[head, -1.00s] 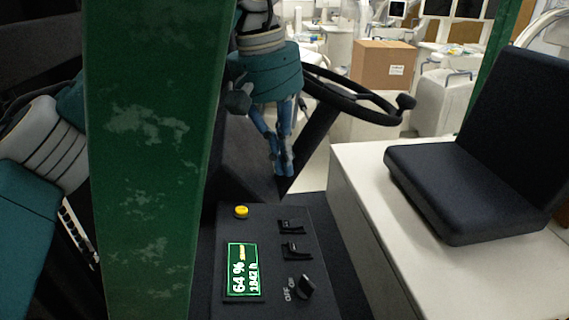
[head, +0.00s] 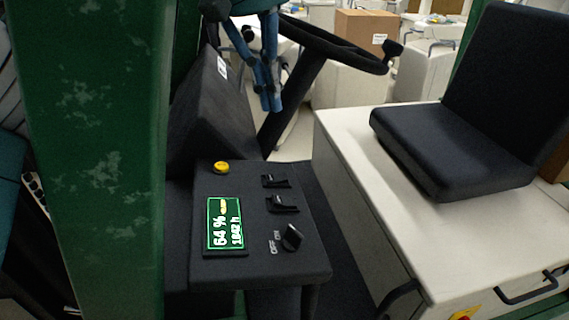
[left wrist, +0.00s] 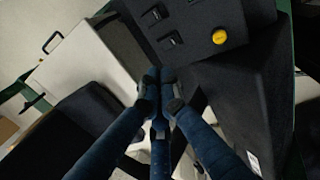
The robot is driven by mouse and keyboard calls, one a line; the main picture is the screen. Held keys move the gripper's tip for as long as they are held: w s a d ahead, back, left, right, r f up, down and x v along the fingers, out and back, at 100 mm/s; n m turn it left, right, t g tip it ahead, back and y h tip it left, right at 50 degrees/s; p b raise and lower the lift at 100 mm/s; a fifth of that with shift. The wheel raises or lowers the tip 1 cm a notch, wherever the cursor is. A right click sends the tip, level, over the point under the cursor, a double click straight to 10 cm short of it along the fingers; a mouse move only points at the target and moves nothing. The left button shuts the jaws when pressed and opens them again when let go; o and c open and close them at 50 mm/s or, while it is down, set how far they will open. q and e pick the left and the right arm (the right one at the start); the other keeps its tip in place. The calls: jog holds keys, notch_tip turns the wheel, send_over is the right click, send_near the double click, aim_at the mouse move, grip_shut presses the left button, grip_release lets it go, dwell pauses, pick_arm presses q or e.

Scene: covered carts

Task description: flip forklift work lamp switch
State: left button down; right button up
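The forklift's black control panel (head: 250,263) carries two black rocker switches, the upper one (head: 276,181) and the lower one (head: 283,204). No lamp label is readable on either. Both switches also show in the left wrist view, as one (left wrist: 153,15) and the other (left wrist: 170,40). My left gripper (head: 271,104) points down beyond the panel's far edge, clear of the switches. Its blue fingers are drawn together at the tips with nothing between them; they also show in the left wrist view (left wrist: 158,78). My right gripper is not in view.
A yellow button (head: 221,167), a lit green display (head: 225,223) and a black OFF/ON knob (head: 292,237) share the panel. A green post (head: 95,150) stands at the left. The steering wheel (head: 340,45) is behind the gripper, the seat (head: 440,150) at the right.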

aim_at(285, 177)
pick_arm(q)
jog(key=f, duration=0.4)
jog(key=d+f+p, duration=0.1)
jog(key=f, duration=0.4)
jog(key=d+f, duration=0.1)
jog(key=f, duration=0.3)
jog(key=shift+w+d+f+p, duration=0.1)
jog(key=shift+w+f+p, duration=0.15)
jog(key=shift+p, duration=0.1)
jog(key=shift+f, duration=0.1)
jog(key=shift+d+f+b, duration=0.15)
jog(key=shift+f+b, duration=0.15)
jog(key=shift+f, duration=0.1)
jog(key=shift+r, duration=0.1)
jog(key=shift+s, duration=0.1)
jog(key=shift+a+r, duration=0.3)
jog(key=shift+a, duration=0.5)
